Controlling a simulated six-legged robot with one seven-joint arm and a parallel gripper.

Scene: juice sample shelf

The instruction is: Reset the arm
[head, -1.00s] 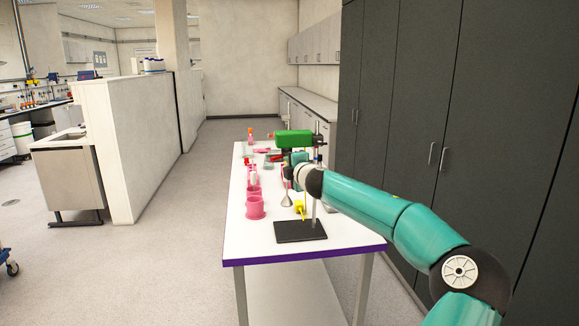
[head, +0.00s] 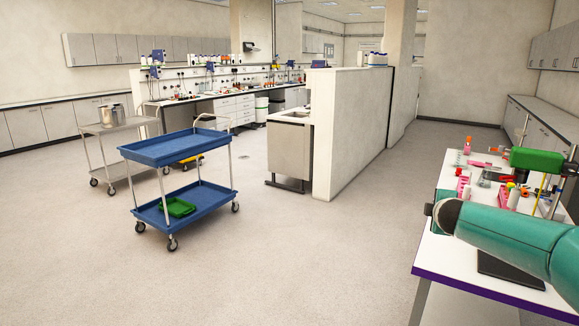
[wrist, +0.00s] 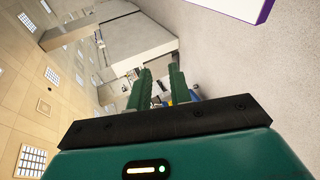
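My teal arm (head: 515,240) reaches in from the right edge of the head view, in front of the white table (head: 450,255). In the head view its near joint hides most of what lies beyond, so the fingers cannot be made out there. In the wrist view my gripper (wrist: 159,80) shows two green fingers standing apart with a gap between them. Nothing is held between them. Beyond the fingers are floor and a pale partition, with the view tilted on its side.
The purple-edged table holds pink racks (head: 462,186), a green clamp-like device (head: 537,160) and a dark stand base (head: 508,268). A blue two-shelf cart (head: 175,148) stands left of centre, with a green tray (head: 177,207) on its lower shelf. Open floor lies between cart and table.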

